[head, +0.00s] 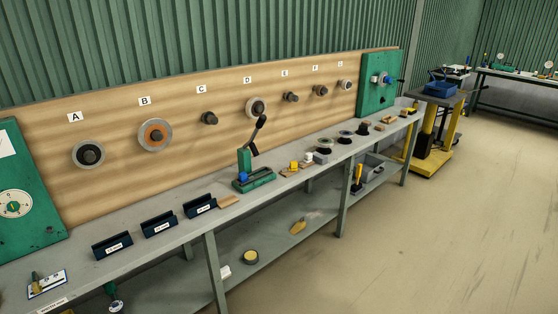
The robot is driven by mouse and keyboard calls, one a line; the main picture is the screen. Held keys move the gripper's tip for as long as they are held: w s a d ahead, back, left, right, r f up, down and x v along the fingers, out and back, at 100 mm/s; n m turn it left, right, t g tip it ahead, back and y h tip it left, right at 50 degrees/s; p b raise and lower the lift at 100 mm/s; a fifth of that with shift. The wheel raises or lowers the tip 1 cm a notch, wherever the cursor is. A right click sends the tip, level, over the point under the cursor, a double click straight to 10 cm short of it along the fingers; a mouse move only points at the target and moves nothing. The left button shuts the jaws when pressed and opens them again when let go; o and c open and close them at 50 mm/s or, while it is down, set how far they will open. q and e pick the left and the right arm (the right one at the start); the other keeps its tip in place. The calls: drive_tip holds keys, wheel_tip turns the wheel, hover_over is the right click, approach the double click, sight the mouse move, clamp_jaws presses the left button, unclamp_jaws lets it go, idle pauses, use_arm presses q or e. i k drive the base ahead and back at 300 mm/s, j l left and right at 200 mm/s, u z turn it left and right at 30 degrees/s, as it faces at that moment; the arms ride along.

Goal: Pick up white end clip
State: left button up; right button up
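A small white piece (309,157) stands on the workbench, right of the green lever press. It may be the white end clip, but it is too small to tell its shape. A yellow piece (293,166) sits just left of it on a small wooden block. Another small white object (225,271) lies on the lower shelf, and I cannot tell what it is. Neither of my grippers is in view, and nothing is held in sight.
The long grey bench (190,232) runs along a wooden board (180,98) with lettered pegs. A green lever press (255,178) and blue labelled holders (160,224) stand on it. A yellow cart (432,150) is beyond its far end. The floor (440,240) at right is clear.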

sight(309, 156)
drive_tip(key=i+l+u, duration=0.2)
drive_tip(key=l+u, duration=0.25)
drive_tip(key=i+l+u, duration=0.15)
drive_tip(key=u, duration=0.35)
drive_tip(key=l+u, duration=0.45)
drive_tip(key=l, duration=0.1)
